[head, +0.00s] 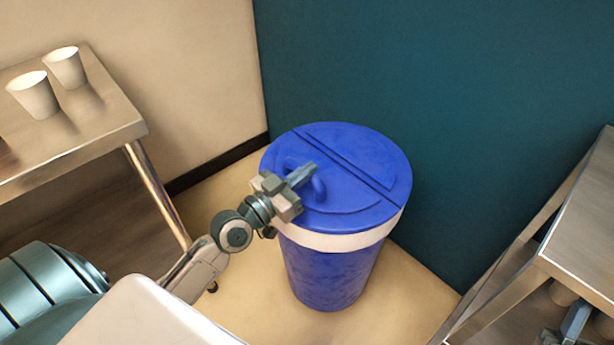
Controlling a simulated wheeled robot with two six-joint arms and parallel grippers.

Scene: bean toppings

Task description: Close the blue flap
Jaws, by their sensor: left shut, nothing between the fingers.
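A blue bin (330,275) with a white band stands on the floor in the corner. Its blue flap (345,203), with a loop handle (319,186), lies flat on the top, about level with the fixed part of the lid (350,155). My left gripper (303,175) is shut and empty. It is over the left side of the flap at the handle and hides part of it; I cannot tell whether it touches. My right gripper (575,319) shows only partly at the bottom right edge, and its jaws cannot be made out.
A metal table (110,125) with two white cups (35,95) (65,67) stands at the left. Another metal table (585,235) stands at the right. A teal wall (450,70) is close behind the bin. Some floor shows around the bin.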

